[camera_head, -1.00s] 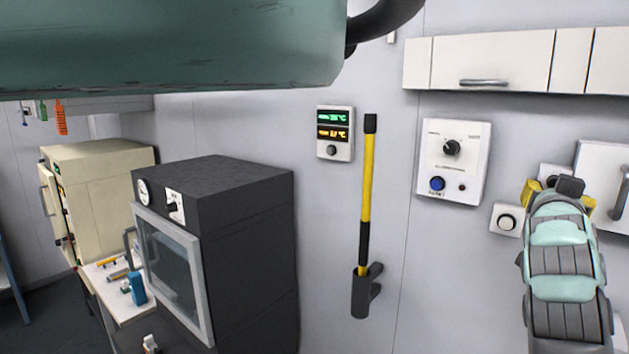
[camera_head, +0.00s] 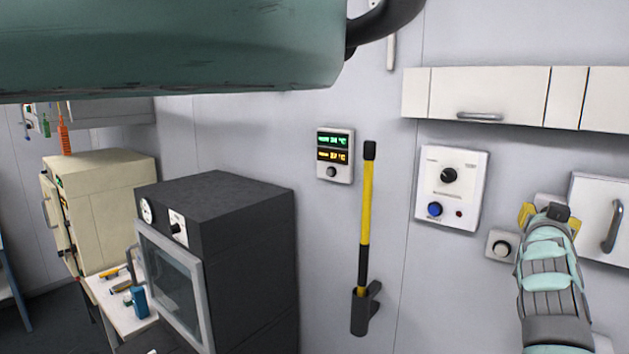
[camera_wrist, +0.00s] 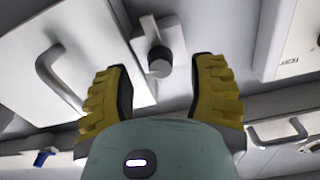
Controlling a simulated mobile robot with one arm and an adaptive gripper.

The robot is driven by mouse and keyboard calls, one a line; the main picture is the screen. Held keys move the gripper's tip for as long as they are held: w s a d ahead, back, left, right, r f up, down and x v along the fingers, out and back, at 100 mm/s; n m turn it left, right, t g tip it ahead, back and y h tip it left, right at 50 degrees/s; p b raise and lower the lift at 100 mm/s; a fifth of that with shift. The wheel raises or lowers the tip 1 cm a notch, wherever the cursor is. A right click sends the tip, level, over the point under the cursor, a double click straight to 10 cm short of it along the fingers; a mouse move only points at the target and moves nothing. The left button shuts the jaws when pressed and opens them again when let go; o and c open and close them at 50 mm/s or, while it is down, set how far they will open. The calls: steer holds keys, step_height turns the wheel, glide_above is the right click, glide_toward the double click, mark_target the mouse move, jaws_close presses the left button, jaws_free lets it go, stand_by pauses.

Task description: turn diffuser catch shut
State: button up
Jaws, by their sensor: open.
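A dark grey round knob (camera_wrist: 158,62) on a small white plate (camera_wrist: 172,36) sits beside a white panel with a bar handle (camera_wrist: 35,50) in the wrist view; I take this knob to be the catch. My gripper (camera_wrist: 160,66) is open, with its yellow fingers on either side of the knob in the picture. I see no contact, and the gap in depth is unclear. In the head view my gripper (camera_head: 549,213) is before the wall at the right and hides the knob. The handled panel (camera_head: 590,205) is just right of it.
A white box with a round button (camera_head: 501,246) is left of my gripper. Above it is a control panel (camera_head: 451,188) with a knob and blue button. A cabinet (camera_head: 480,92) runs above. A yellow-black lever (camera_head: 367,200) and a dark oven (camera_head: 240,205) are further left.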

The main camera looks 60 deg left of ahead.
steer(key=shift+p+x, duration=0.6)
steer(key=shift+x, duration=0.65)
steer(key=shift+a, duration=0.15)
steer(key=shift+o, duration=0.4)
jaws_close()
